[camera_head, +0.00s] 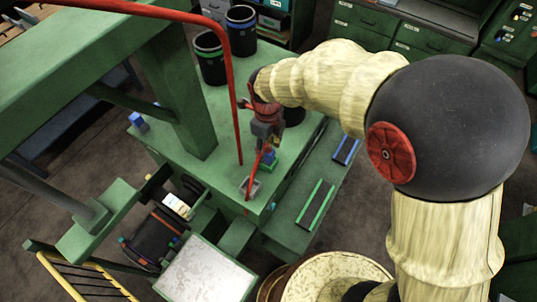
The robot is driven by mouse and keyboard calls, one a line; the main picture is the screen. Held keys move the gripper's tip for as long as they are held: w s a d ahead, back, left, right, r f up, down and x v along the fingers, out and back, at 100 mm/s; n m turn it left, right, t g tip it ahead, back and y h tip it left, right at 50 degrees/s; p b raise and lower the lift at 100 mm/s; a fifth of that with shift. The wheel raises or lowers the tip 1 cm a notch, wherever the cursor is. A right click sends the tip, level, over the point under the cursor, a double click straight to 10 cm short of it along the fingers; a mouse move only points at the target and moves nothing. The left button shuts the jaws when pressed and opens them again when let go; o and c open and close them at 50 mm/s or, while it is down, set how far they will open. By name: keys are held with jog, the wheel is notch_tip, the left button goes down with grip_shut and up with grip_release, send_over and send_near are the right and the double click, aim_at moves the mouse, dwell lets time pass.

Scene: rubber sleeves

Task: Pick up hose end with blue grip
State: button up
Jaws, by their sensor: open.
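My gripper (263,148) points down over the right part of the green table (190,125). It is open. A small blue piece (270,155) with green below it sits close beside the fingertips; I cannot tell whether this is the hose end's blue grip or whether a finger touches it. Another blue piece (138,121) sits at the table's left edge. My arm and gripper hide part of this area.
A long red pipe (229,60) arches down to the table left of my gripper. A green post (180,100) stands further left. Two black bins, one with a green band (210,57) and one with a blue band (241,30), stand at the back. A lower ledge (305,190) holds green and blue strips.

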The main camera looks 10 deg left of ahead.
jog(key=shift+w+d+f+p, duration=0.15)
jog(key=shift+f+p, duration=0.3)
jog(key=shift+f, duration=1.5)
jog(key=shift+c, duration=0.8)
grip_shut()
